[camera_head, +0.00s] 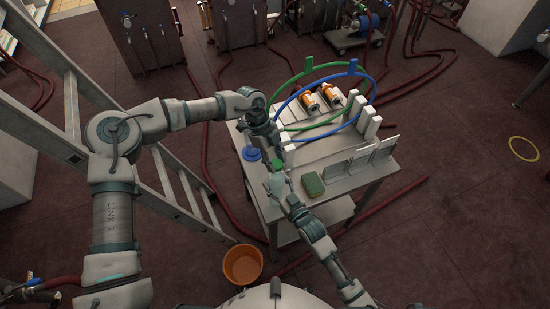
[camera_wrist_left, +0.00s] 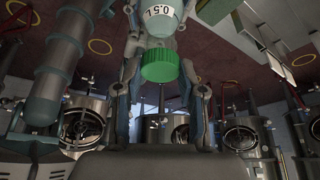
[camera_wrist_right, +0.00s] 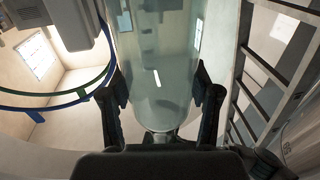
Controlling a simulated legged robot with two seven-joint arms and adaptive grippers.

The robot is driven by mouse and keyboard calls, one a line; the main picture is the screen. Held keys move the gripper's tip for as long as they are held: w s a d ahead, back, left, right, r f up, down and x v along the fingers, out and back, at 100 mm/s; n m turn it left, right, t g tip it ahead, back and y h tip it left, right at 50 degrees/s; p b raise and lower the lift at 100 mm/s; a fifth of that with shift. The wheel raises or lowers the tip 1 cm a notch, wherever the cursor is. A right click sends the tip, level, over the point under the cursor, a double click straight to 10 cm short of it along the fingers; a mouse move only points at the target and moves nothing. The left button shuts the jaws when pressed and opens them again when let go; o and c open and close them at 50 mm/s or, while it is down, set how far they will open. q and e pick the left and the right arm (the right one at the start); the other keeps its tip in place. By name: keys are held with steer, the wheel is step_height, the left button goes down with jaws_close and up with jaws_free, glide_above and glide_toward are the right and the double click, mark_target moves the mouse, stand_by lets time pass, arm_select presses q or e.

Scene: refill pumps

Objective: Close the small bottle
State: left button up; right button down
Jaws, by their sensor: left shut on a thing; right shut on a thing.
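The small bottle (camera_wrist_right: 158,70) is pale, clear and greenish, and stands between the fingers of my right gripper (camera_wrist_right: 160,105), which is shut on it. In the head view the bottle (camera_head: 275,185) is over the table's near left corner. Its 0.5L end (camera_wrist_left: 161,18) shows in the left wrist view. The green cap (camera_wrist_left: 160,67) is between the fingers of my left gripper (camera_wrist_left: 160,85), which is shut on it. In the head view the cap (camera_head: 277,164) is at the bottle's top end. I cannot tell whether cap and neck touch or are threaded.
The table (camera_head: 290,222) carries a blue round lid (camera_head: 250,154), a green block (camera_head: 313,184), white upright panels (camera_head: 362,163) and a rack with orange cylinders (camera_head: 331,96) under blue and green hoops. An orange bucket (camera_head: 243,264) stands on the floor. A ladder (camera_head: 75,115) is at left.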

arm_select(q)
steer(key=shift+f, duration=0.35)
